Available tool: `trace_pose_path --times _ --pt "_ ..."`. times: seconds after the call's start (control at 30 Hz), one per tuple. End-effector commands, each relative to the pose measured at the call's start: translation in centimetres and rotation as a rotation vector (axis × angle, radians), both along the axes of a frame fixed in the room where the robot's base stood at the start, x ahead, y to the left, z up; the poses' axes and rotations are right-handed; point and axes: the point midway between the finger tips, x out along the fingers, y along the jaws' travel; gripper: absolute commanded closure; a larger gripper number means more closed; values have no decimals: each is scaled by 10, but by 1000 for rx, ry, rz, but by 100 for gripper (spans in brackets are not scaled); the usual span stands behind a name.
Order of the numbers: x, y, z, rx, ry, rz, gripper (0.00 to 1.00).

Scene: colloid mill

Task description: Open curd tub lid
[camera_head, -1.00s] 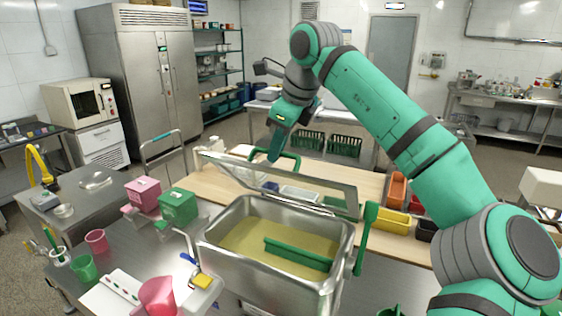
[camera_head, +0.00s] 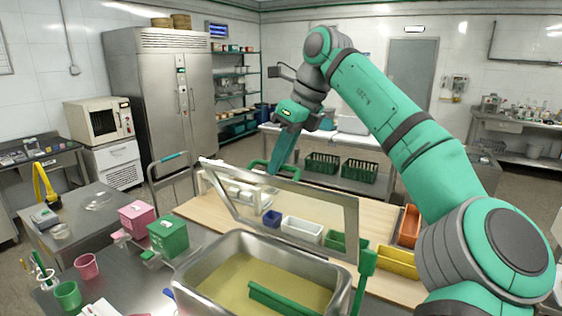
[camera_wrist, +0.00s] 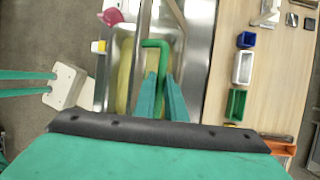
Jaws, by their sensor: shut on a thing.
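The steel curd tub (camera_head: 215,250) holds yellow liquid and a green bar, in the lower middle of the head view. Its lid (camera_head: 352,215), a clear panel in a metal frame, stands raised and tilted above the tub's far side. The lid's green handle (camera_head: 256,163) is at its upper edge, and it also shows in the wrist view (camera_wrist: 157,43). My gripper (camera_head: 274,168) is shut on the handle; its teal fingers (camera_wrist: 160,92) flank the handle in the wrist view. The exact contact is partly hidden.
A green box (camera_head: 168,236) and a pink box (camera_head: 136,217) stand left of the tub. A white bin (camera_head: 302,231) and a yellow bin (camera_head: 398,262) lie on the wooden board behind it. A green paddle (camera_head: 364,275) stands at the tub's right.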

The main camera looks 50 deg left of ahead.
Motion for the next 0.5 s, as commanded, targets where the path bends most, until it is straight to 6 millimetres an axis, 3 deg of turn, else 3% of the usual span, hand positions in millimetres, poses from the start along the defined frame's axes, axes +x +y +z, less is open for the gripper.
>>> trace_pose_path --times 0.2,0.23,0.3,0.5 --pt "5 -4 -6 -15 1 -9 100" --pt "5 -4 -6 -15 1 -9 82" --pt "4 -4 -5 -12 1 -8 71" --pt "4 -4 -3 -7 1 -7 71"
